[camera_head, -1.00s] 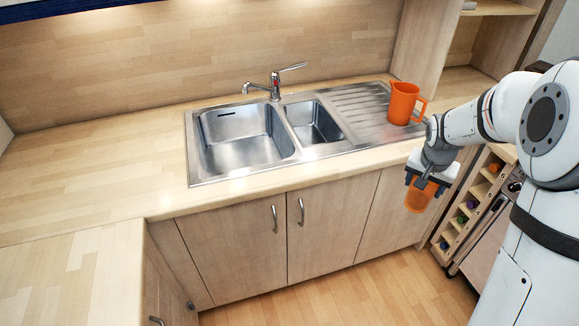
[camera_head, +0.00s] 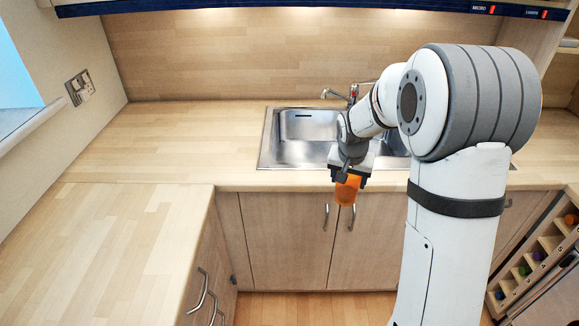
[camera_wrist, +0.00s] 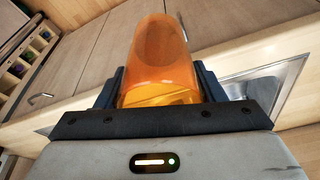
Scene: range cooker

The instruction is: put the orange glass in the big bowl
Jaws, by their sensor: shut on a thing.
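My gripper (camera_head: 350,172) is shut on the orange glass (camera_head: 347,191), a translucent orange tumbler. It holds the glass in front of the counter's front edge, before the cabinet doors and apart from the sink. In the wrist view the glass (camera_wrist: 160,62) sits between the two dark fingers and sticks out beyond them. The big bowl (camera_head: 300,126) is the large left basin of the steel sink, behind and to the left of my gripper. It looks empty where it shows. My arm hides the sink's right part.
The tap (camera_head: 352,93) stands at the sink's back edge. The wooden counter (camera_head: 190,140) left of the sink is clear. Cabinet doors with handles (camera_head: 326,217) are below. A rack with coloured bottles (camera_head: 537,256) is at the lower right.

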